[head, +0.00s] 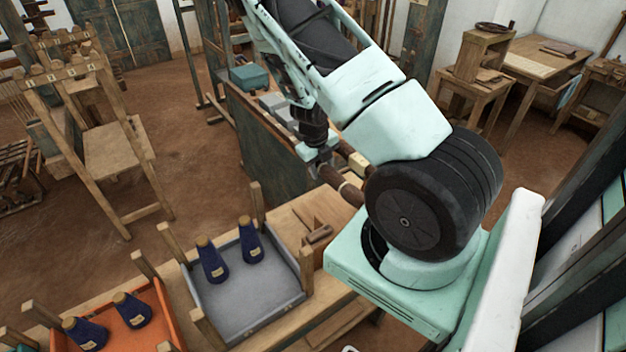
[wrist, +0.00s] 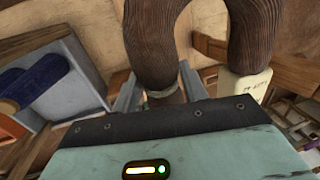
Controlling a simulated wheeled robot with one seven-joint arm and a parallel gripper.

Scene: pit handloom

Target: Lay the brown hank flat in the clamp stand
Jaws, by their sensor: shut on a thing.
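My gripper (head: 318,158) is shut on the brown hank (head: 342,184) and holds it above the wooden table. In the wrist view the hank (wrist: 155,45) is a thick brown loop, bent over, with one leg between my gripper's fingers (wrist: 160,95). Small wooden parts on the table (head: 318,230), below the hank in the head view, may be the clamp stand; I cannot tell for sure. My arm hides part of the hank and table.
A grey tray (head: 258,312) with wooden corner posts holds two dark blue hanks (head: 212,260). An orange tray (head: 165,308) to its left holds two more blue hanks (head: 132,308). A dark green bench (head: 262,135) stands behind. Wooden frames stand at the left.

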